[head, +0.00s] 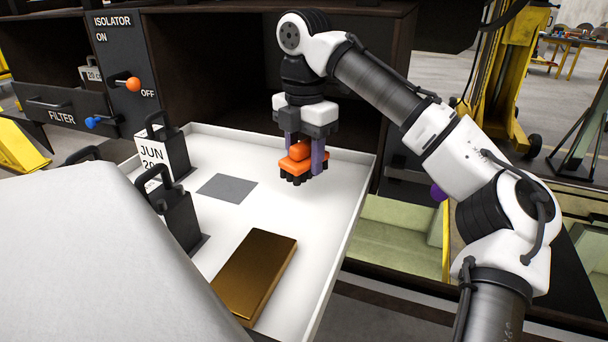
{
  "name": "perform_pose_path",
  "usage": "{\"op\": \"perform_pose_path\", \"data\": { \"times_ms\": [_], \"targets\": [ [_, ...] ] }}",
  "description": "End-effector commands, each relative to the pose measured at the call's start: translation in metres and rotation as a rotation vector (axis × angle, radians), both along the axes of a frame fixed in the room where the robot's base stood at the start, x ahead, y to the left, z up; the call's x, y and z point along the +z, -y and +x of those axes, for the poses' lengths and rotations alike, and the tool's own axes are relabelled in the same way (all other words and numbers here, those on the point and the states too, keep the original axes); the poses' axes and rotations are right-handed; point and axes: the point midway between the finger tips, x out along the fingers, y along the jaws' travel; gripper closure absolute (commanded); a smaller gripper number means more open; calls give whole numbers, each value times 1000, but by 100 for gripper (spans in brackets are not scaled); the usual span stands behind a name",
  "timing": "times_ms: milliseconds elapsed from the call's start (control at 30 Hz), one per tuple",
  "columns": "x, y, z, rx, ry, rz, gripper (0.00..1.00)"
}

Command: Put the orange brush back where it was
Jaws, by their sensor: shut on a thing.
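The orange brush (294,167) has an orange top and short black bristles. My gripper (305,155) is shut on it, with its purple fingers on either side. The brush hangs upright above the far right part of a white tray (312,210). Whether the bristles touch the tray floor, I cannot tell. A grey square patch (228,188) lies bare on the tray floor, to the left of the brush.
A brass block (254,275) lies at the tray's near side. Black handled weights (178,215) with date labels stand along its left, one tagged JUN (154,152). An isolator panel (120,60) with an orange knob (132,84) stands behind. A pale cover fills the lower left.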

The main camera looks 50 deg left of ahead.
Motion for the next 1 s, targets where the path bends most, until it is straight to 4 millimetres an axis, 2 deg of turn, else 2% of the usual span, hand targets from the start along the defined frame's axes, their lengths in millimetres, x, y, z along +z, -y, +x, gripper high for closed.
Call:
{"op": "perform_pose_path", "data": {
  "times_ms": [33,267,500,833,867,1000],
  "targets": [
    [-8,0,-1,3,-3,1,76],
    [-26,0,0,0,0,1,76],
    [-55,1,-1,0,1,1,76],
    [-58,0,-1,1,-1,2,76],
    [-59,0,-1,1,0,1,52],
    [-58,0,-1,1,0,1,34]
  ]
}}
